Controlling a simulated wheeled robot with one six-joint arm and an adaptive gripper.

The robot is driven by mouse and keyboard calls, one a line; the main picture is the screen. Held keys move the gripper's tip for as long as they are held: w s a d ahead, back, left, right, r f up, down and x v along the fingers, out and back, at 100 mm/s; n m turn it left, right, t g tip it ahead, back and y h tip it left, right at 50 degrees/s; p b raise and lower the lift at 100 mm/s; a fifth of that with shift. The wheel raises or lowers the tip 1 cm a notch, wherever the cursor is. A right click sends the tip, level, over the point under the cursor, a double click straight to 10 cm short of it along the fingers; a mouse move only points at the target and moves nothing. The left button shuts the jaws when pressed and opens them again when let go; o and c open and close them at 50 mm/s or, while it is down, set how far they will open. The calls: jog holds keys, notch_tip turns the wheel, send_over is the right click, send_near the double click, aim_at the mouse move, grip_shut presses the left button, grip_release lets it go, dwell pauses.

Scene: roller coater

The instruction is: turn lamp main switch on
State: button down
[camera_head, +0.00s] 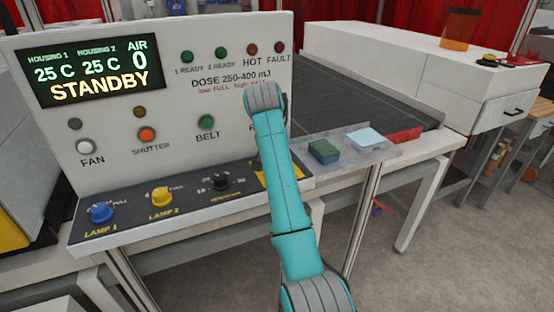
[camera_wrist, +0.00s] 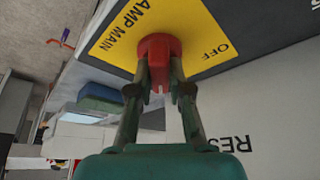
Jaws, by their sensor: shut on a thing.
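The lamp main switch is a red knob (camera_wrist: 158,47) on a yellow plate (camera_wrist: 112,40) in the wrist view. The plate reads "AMP MAIN" on one side of the knob and "OFF" on the other, with part of the lettering cut off. My gripper (camera_wrist: 160,82) has a finger on each side of the knob and is shut on it. I cannot tell the knob's exact setting. In the head view the yellow plate (camera_head: 264,182) shows only in part, at the right end of the sloped console. My teal arm hides the knob and the fingers there.
The display (camera_head: 95,71) reads "STANDBY". A blue LAMP 1 knob (camera_head: 101,212), a yellow LAMP 2 knob (camera_head: 161,196) and a black knob (camera_head: 221,181) sit left of the plate. A green block (camera_head: 323,151) and pale blue block (camera_head: 365,138) lie on the tray to the right.

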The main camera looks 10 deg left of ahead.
jog(key=shift+f+m, duration=0.1)
jog(key=shift+m, duration=0.3)
jog(key=c, duration=1.1)
grip_release()
notch_tip(320, 180, up, 10)
jog(key=shift+r, duration=0.1)
